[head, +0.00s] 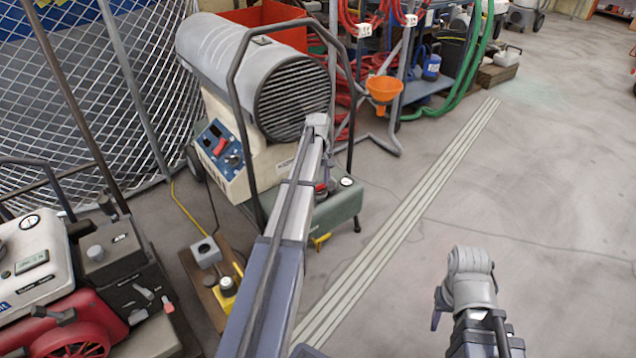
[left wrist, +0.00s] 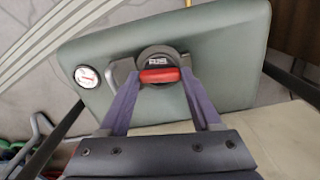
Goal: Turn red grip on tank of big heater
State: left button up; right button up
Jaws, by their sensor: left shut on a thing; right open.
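The big heater (head: 215,48) is a grey barrel with a dark grille on a cream body. Its green tank (head: 345,208) sits low at the front and fills much of the left wrist view (left wrist: 230,50). The red grip (left wrist: 158,76) is a bar on a round black cap on the tank. My left gripper (left wrist: 160,80) has one purple finger on each side of the grip and is shut on it. In the head view my left arm hides most of this contact. My right gripper (head: 437,314) is open, partly seen at the lower right, over bare floor.
A white-faced gauge (left wrist: 87,77) is on the tank beside the cap. Dark tube frame bars surround the heater. A red and white machine (head: 40,270) stands at left, near a wooden board with small boxes. An orange funnel (head: 384,88) is behind. The right floor is clear.

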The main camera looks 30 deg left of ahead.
aim_at(318, 185)
pick_arm(q)
jog(key=shift+n, duration=0.9)
jog(key=o, duration=1.4)
jog(key=shift+r, duration=0.1)
notch_tip(318, 185, up, 8)
jog(key=p, duration=0.8)
jog(key=shift+f, duration=0.2)
